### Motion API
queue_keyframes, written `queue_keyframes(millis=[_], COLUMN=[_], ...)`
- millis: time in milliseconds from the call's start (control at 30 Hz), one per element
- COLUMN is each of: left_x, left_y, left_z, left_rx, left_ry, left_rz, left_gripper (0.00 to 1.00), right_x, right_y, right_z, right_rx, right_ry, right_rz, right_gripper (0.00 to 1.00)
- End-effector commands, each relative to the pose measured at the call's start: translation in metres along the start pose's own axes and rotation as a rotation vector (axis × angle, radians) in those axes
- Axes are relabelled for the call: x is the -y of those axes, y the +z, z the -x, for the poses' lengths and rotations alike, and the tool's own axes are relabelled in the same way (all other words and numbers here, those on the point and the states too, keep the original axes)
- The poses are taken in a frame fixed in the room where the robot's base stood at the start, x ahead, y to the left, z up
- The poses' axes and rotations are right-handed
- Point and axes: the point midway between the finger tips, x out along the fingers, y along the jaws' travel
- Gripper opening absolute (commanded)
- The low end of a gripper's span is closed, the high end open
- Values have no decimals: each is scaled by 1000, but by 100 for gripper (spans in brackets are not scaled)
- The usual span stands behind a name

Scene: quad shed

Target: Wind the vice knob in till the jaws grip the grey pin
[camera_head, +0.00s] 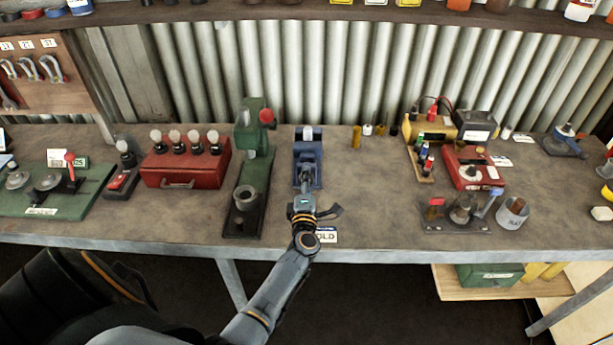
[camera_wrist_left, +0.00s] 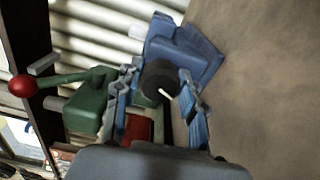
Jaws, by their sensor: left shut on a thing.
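The blue vice (camera_head: 308,150) stands on the bench straight ahead, and its blue body (camera_wrist_left: 190,52) also shows in the wrist view. The black vice knob (camera_wrist_left: 160,76) carries a white line that points down and right in the wrist view. My left gripper (camera_head: 304,188) is at the near end of the vice, shut on the knob with one finger on each side. A light grey piece that looks like the grey pin (camera_head: 308,132) stands at the far end of the vice. Whether the jaws touch it cannot be told. My right gripper is not in view.
A green press (camera_head: 250,150) with a red-balled lever (camera_wrist_left: 24,86) stands close on the left of the vice. A red box (camera_head: 185,165) stands farther left. A label card (camera_head: 327,235) lies by the bench's front edge.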

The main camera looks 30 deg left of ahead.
Motion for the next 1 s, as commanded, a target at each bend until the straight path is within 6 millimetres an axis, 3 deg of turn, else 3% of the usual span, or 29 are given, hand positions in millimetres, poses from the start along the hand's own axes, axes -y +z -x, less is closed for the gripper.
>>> queue_keyframes(millis=[400,967,1000], left_x=[0,1,1], left_y=[1,0,0], left_z=[0,0,0], left_rx=[1,1,1], left_ry=[-1,0,0], left_rz=[-206,-239,-239], left_gripper=[9,9,42], right_x=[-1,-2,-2], right_y=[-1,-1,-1], right_z=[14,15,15], right_rx=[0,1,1], right_ry=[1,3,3], right_rz=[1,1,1], right_gripper=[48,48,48])
